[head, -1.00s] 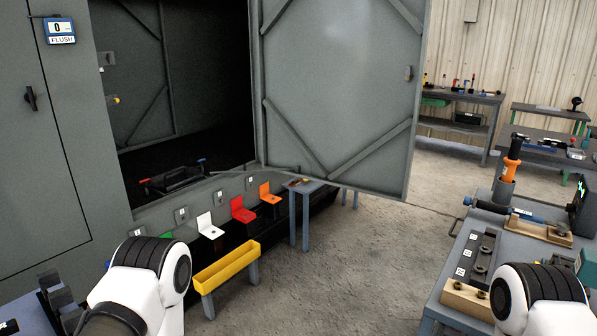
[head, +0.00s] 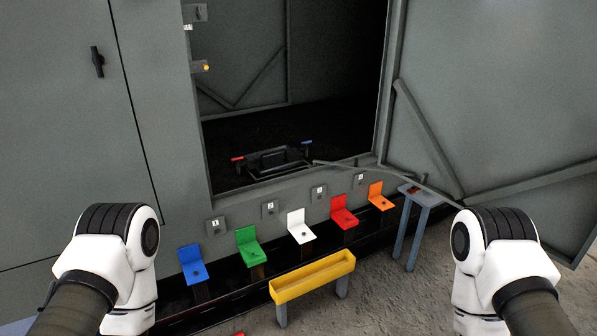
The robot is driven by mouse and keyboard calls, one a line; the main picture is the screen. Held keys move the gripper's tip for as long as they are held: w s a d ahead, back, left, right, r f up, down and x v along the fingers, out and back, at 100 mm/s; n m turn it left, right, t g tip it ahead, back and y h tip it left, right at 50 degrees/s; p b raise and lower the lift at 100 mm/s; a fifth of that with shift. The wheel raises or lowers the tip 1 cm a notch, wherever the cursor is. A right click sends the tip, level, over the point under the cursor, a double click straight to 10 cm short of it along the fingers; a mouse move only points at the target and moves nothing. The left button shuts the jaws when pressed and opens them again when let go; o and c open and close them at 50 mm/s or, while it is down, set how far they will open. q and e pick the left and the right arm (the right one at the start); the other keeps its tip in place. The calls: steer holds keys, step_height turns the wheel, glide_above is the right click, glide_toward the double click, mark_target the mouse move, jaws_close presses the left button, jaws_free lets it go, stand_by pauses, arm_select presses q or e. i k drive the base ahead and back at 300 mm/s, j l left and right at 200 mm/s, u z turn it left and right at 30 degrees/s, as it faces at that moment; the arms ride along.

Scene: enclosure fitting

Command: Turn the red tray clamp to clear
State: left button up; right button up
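A dark tray (head: 275,162) sits on the floor inside the open grey enclosure. A small clamp with a red handle (head: 237,158) is at the tray's left end, and a clamp with a blue handle (head: 307,142) is at its right end. The red handle points roughly sideways; its exact turn is too small to tell. My two white arm links show at the lower left and lower right, outside the enclosure and well apart from the clamp. Neither gripper shows.
Blue (head: 193,264), green (head: 248,247), white (head: 300,225), red (head: 343,211) and orange (head: 380,195) brackets line the front below the opening. A yellow trough (head: 313,276) and a small stand (head: 420,194) stand before them. The open door (head: 500,90) fills the right.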

mark_target(237, 159)
steer(key=i+l+u, duration=0.25)
steer(key=i, duration=0.3)
steer(key=i+l+u, duration=0.25)
steer(key=i+l, duration=0.2)
